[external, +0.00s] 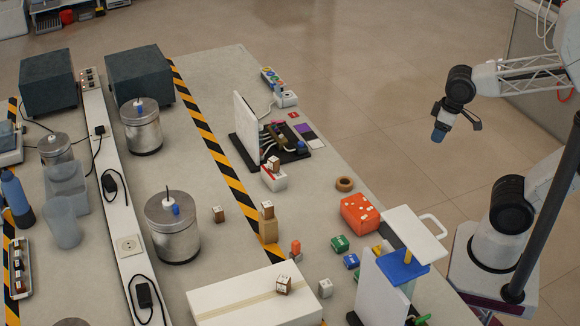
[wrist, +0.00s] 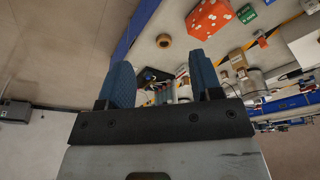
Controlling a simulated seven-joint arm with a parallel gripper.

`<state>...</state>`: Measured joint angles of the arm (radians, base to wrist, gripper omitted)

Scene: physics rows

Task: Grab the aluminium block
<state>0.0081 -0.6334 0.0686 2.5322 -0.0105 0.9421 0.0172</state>
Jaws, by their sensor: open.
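A small grey block (external: 326,288) stands on the table beside the long white box in the external view; it may be the aluminium block, but I cannot read any marking on it. I cannot pick it out for certain in the wrist view. My gripper (external: 439,131) hangs in the air beyond the table's right edge, well away from the grey block. In the wrist view its two blue fingers (wrist: 162,82) are apart, with nothing held between them.
A red block (external: 360,214), green blocks (external: 340,244), a blue block (external: 351,261) and a tape ring (external: 344,184) lie near the table's right edge. A white panel stand (external: 380,290) rises at the front right. A long white box (external: 245,300) lies left of the grey block.

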